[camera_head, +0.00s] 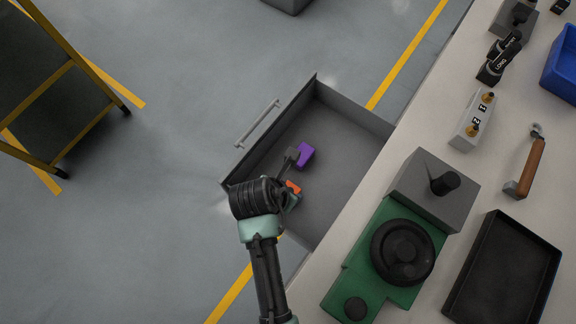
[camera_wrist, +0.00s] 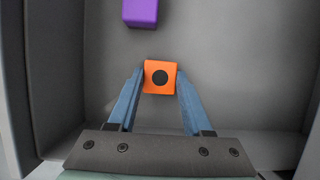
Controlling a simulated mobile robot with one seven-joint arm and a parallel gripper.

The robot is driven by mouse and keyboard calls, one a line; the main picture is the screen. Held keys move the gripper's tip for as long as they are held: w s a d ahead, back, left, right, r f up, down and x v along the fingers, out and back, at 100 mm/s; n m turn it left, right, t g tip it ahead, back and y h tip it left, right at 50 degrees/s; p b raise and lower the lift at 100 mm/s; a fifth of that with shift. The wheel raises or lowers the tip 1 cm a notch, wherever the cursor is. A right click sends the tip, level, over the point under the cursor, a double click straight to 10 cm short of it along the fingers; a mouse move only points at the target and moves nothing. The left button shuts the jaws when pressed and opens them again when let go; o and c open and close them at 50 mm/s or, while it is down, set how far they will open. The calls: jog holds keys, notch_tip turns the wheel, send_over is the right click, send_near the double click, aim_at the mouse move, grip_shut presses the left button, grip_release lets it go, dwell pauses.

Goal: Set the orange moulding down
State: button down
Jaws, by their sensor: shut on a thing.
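The orange moulding (camera_wrist: 150,88) is a small block with a dark round spot on its top face. My gripper (camera_wrist: 159,80) is shut on it, with one blue finger on each side. In the head view the orange moulding (camera_head: 293,187) shows only in part beside my gripper (camera_head: 291,192), over the open grey drawer (camera_head: 350,150). My wrist hides the rest. I cannot tell whether the moulding touches the drawer floor.
A purple block (camera_head: 305,154) lies in the drawer beyond the moulding; it also shows in the wrist view (camera_wrist: 140,12). The drawer walls enclose the space. The workbench (camera_head: 410,165) borders the drawer on the right. Bare drawer floor lies right of the moulding.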

jog(key=shift+c, duration=1.6)
grip_release()
jog(key=p+v, duration=0.2)
jog(key=v, duration=1)
jog(key=w+a+r+m+t+y, duration=0.1)
jog(key=w+r+m+t, duration=0.55)
jog(key=r, duration=0.75)
jog(key=w+a+r+m+t+y, duration=0.15)
jog(key=w+r+m+t, duration=0.4)
jog(key=w+r, duration=0.75)
jog(key=s+d+r+m+t, duration=0.1)
jog(key=d+r+m+t, duration=0.3)
jog(key=r, duration=0.7)
jog(key=s+a+r+m+t, duration=0.1)
jog(key=s+r+m+t, duration=0.1)
jog(key=r+m, duration=0.65)
jog(key=s+d+r+m+t, duration=0.1)
jog(key=s+r+m+t, duration=0.1)
jog(key=r, duration=0.6)
jog(key=s+d+r+m+t, duration=0.1)
jog(key=s+r+m+t, duration=0.1)
jog(key=s+r, duration=0.4)
notch_tip(320, 180, up, 3)
jog(key=shift+s+f+t, duration=0.2)
jog(key=shift+s+t, duration=0.05)
jog(key=shift+t, duration=0.65)
